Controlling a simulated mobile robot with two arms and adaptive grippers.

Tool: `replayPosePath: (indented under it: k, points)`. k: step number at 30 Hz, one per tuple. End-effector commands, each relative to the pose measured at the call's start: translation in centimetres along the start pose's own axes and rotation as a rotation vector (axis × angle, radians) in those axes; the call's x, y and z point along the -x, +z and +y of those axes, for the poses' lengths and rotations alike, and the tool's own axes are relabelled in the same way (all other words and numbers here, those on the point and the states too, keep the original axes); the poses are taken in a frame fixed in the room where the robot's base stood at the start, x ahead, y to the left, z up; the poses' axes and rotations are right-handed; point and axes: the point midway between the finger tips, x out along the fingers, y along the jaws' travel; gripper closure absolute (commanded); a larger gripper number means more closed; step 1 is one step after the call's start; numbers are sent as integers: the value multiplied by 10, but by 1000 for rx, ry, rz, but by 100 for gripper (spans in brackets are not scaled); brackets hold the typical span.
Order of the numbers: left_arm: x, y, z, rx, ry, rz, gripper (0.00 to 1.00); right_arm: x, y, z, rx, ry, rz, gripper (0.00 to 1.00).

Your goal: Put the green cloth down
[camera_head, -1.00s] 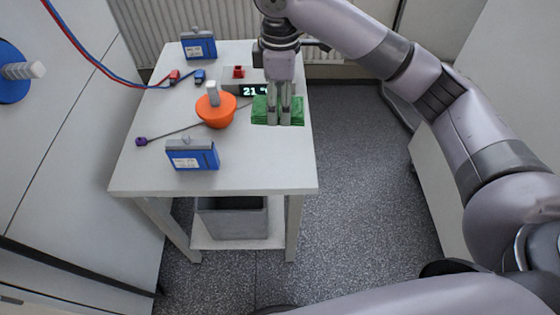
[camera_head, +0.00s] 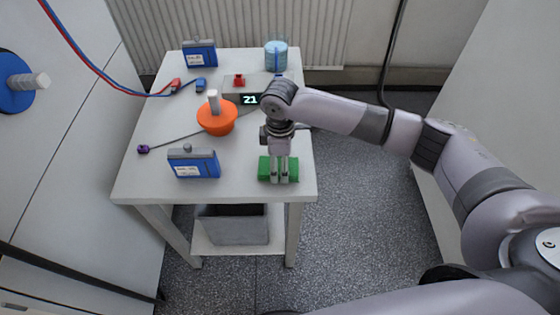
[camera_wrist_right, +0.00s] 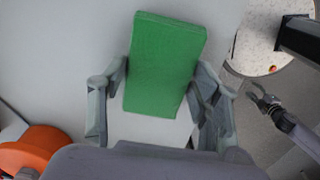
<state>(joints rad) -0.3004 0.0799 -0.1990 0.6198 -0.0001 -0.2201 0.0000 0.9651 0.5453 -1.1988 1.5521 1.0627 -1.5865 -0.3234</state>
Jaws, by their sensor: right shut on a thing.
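The green cloth (camera_head: 264,171) is a folded block at the front right of the white table (camera_head: 150,180). My right gripper (camera_head: 280,181) points down and is shut on it. In the right wrist view the cloth (camera_wrist_right: 165,65) lies between the two fingers of my right gripper (camera_wrist_right: 160,105). I cannot tell whether its underside touches the tabletop. My left gripper is out of the head view; a small gripper that looks like it shows at the right of the wrist view (camera_wrist_right: 264,98), too small to read.
An orange cone-like object (camera_head: 217,119) stands mid-table. Blue boxes stand at the front left (camera_head: 194,163) and back left (camera_head: 199,54). A device with a lit display (camera_head: 250,99) and a blue jar (camera_head: 276,56) are behind. A grey bin (camera_head: 232,229) sits on the lower shelf.

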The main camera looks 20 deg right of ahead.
Motion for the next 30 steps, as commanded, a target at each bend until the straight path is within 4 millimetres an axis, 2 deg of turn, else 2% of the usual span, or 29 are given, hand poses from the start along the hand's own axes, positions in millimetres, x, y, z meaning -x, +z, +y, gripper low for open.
replayPosePath:
  k: [1,8,9,18,30]
  points:
    - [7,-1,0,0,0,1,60,-1,0,0,-1,-2,-1,65]
    - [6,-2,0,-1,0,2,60,-7,0,0,0,2,1,65]
    - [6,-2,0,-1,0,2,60,-7,0,0,0,2,1,42]
    - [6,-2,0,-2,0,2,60,-6,0,0,0,2,1,22]
    - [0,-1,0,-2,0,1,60,-10,0,0,0,2,1,22]
